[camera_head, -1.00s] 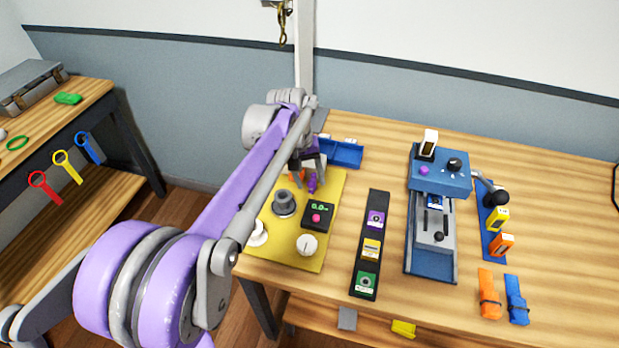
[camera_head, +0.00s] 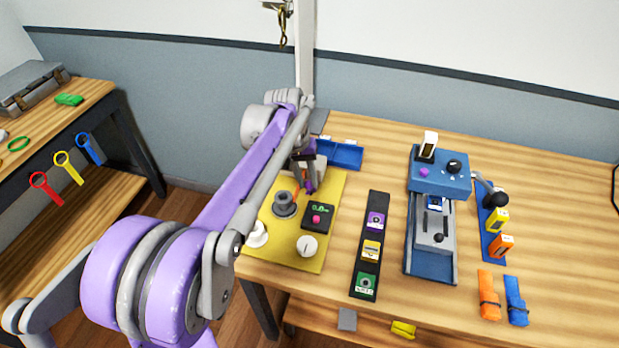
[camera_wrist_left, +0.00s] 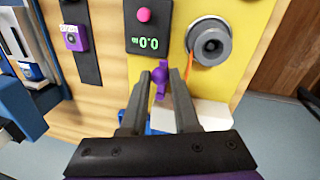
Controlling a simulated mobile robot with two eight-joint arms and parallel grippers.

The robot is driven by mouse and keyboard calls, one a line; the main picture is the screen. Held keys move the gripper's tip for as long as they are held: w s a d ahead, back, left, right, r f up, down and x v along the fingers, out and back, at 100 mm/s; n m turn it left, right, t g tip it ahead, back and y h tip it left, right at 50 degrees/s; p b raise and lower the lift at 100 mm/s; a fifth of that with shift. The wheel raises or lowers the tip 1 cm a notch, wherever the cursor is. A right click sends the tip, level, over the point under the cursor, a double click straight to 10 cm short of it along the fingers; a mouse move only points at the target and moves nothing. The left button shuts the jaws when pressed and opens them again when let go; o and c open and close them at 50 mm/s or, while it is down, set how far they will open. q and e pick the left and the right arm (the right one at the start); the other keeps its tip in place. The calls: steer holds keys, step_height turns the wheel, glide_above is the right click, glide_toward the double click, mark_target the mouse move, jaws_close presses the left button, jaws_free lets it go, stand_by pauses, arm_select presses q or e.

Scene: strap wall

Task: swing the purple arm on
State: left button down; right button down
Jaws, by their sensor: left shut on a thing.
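The purple arm (camera_wrist_left: 161,80) is a small upright-looking piece on the yellow board (camera_wrist_left: 172,22), beside the grey round spindle (camera_wrist_left: 209,42). In the head view the yellow board (camera_head: 279,253) lies at the left end of the table, and the purple arm is mostly hidden by my gripper. My left gripper (camera_wrist_left: 160,74) has one finger on each side of the purple arm and is shut on it. It also shows at the far part of the board in the head view (camera_head: 308,184). My right gripper is not in view.
A black display box with a pink button (camera_head: 317,216) and white knobs (camera_head: 307,245) are on the board. A blue tray (camera_head: 345,154) stands behind it. A black strip (camera_head: 365,262) and a blue machine (camera_head: 430,262) are to the right. An orange piece (camera_wrist_left: 190,70) is near the spindle.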

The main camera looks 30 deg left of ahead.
arm_select(q)
steer(key=shift+a+m, duration=0.45)
steer(key=shift+m, duration=0.55)
steer(key=c, duration=0.7)
jaws_free()
steer(key=shift+o, duration=0.2)
step_height(320, 180, up, 11)
steer(key=a+p, duration=0.1)
steer(key=a, duration=0.1)
steer(key=shift+s+f, duration=0.15)
steer(key=shift+s, duration=0.15)
steer(key=shift+d, duration=0.1)
